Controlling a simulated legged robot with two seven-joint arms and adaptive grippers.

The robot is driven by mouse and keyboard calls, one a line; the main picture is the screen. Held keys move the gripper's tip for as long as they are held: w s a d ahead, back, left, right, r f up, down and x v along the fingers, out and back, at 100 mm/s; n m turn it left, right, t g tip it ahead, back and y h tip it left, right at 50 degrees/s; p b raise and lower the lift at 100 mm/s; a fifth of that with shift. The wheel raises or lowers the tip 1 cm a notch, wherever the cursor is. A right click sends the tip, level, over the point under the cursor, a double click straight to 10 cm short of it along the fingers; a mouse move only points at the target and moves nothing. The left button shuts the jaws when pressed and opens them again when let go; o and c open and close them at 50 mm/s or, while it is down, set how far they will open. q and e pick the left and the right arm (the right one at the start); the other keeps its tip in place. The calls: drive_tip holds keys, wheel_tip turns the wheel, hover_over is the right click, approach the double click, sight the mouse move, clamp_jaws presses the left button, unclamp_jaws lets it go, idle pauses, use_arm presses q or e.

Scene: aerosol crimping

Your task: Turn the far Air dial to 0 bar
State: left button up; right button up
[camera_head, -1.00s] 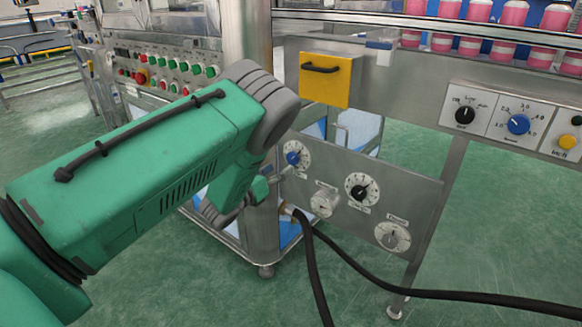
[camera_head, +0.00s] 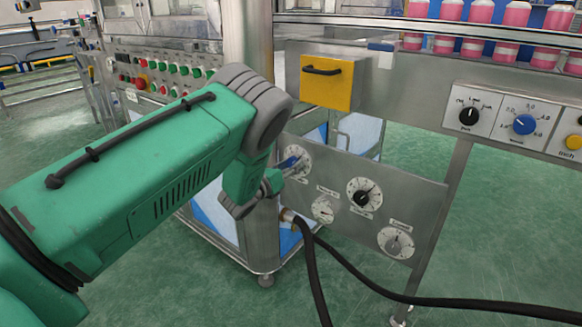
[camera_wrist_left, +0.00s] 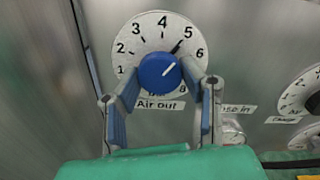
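The far Air dial (camera_head: 301,168) is a round white dial with a blue knob, on the steel panel under the machine. In the left wrist view the knob (camera_wrist_left: 158,72) sits in the middle of a numbered face (camera_wrist_left: 143,42) above an "Air out" label. Its pointer is at about 5. My left gripper (camera_wrist_left: 160,80) faces the dial, with one finger at each side of the knob. The fingertips are close to its edges; I cannot tell whether they press on it. In the head view my left gripper (camera_head: 284,168) is at the dial, partly covering it. My right gripper is not in view.
Other dials sit close by on the panel: a small pale one (camera_head: 323,209), a black-knobbed one (camera_head: 365,193) and a grey one (camera_head: 396,242). A black hose (camera_head: 312,270) runs below them. A yellow box (camera_head: 326,82) with a handle is above.

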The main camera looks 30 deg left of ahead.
use_arm(q)
drive_tip(key=shift+n, duration=0.3)
